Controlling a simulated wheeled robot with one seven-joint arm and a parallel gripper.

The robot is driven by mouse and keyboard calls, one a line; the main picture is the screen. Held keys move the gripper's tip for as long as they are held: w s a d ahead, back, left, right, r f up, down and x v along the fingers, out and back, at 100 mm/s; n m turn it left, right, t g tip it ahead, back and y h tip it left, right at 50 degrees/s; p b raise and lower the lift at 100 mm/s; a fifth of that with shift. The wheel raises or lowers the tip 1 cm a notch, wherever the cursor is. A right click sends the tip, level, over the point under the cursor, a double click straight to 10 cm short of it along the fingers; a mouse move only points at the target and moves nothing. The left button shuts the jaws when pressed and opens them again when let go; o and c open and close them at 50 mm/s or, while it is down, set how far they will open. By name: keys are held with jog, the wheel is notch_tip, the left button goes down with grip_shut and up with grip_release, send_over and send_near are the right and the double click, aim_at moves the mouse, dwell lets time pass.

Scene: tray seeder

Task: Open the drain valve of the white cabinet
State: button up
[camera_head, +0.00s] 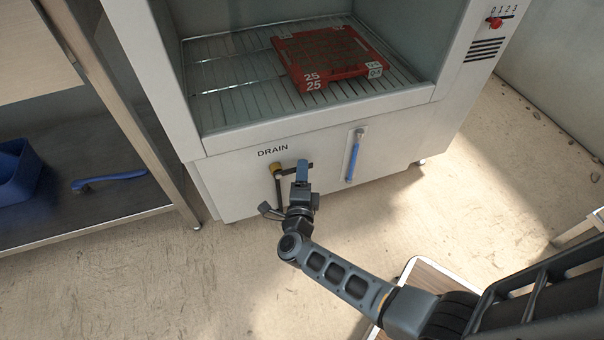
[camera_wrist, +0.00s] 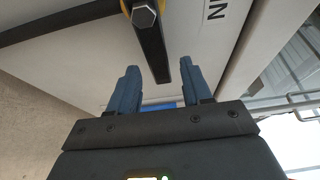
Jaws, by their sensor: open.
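The white cabinet (camera_head: 225,190) stands ahead, with DRAIN printed on its lower front panel. Under the word sits the drain valve (camera_head: 277,169), a yellow body with a black lever (camera_head: 285,171) pointing right, roughly level. In the wrist view the lever (camera_wrist: 152,45) runs from a hex bolt on the yellow ring toward my gripper. My gripper (camera_head: 303,168), with blue fingers, is at the lever's free end. In the wrist view the fingers (camera_wrist: 160,76) are apart, one on each side of the lever's tip. Contact cannot be told. Part of the lever is hidden behind the fingers in the head view.
A blue vertical tube (camera_head: 353,162) is on the panel right of the valve. A red tray (camera_head: 318,82) lies on the rack inside the cabinet. A metal shelf (camera_head: 120,216) with a blue bin (camera_head: 18,178) and a blue-handled tool (camera_head: 108,179) stands left. Bare floor lies in front.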

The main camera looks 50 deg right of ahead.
jog(key=shift+w+d, duration=0.25)
jog(key=shift+d, duration=0.25)
grip_shut()
dwell(0.4)
